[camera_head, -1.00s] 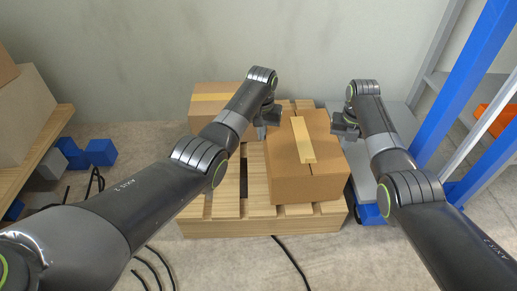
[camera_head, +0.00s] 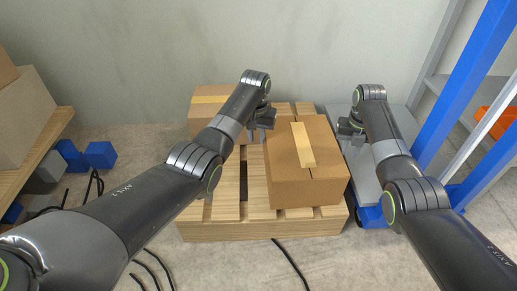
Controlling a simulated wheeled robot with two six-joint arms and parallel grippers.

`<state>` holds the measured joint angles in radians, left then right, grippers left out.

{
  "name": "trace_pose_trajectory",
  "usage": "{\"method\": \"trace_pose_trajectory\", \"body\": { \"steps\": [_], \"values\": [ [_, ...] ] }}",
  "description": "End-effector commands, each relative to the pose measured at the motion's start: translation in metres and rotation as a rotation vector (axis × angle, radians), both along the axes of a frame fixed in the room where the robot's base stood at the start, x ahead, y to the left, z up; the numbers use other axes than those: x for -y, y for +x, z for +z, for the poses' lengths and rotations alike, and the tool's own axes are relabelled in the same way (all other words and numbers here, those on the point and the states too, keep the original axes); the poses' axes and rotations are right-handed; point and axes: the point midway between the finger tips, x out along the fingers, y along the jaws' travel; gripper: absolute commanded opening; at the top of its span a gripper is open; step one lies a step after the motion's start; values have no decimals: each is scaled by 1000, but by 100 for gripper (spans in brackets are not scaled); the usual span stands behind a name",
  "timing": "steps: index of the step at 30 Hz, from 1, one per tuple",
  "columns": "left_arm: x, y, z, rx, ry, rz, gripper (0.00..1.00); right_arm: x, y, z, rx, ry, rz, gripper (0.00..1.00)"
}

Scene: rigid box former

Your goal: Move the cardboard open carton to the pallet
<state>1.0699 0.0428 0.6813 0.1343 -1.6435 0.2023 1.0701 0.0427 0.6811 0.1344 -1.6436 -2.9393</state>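A cardboard carton (camera_head: 290,178) rests on the right part of the wooden pallet (camera_head: 224,207). A strip of tape runs along its top, and its top looks closed in this view. My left gripper (camera_head: 257,132) is just left of the carton's far left edge, apart from it; its fingers look parted with nothing between them. My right gripper (camera_head: 350,128) is right of the carton's far right corner, apart from it. Its fingers are small and partly hidden by the arm, so their opening is unclear.
Another taped carton (camera_head: 208,105) sits on the pallet's far left corner. Blue blocks (camera_head: 100,154) and black cables lie on the floor at left.

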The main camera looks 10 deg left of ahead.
Motion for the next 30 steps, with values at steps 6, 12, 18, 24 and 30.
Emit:
{"method": "trace_pose_trajectory", "body": {
  "steps": [6,12,18,24,30],
  "values": [
    [0,0,1,0,1,1,22,0,0,0,0,-1,-1,22],
    [0,0,21,3,0,0,22,1,0,0,0,-1,-1,22],
    [-1,-4,64,5,0,0,22,1,0,0,0,-1,-1,22],
    [0,-6,101,2,0,1,22,1,0,0,0,-1,-1,22],
    [0,-8,118,0,0,0,22,1,0,1,0,-1,-1,22]
  ]
}}
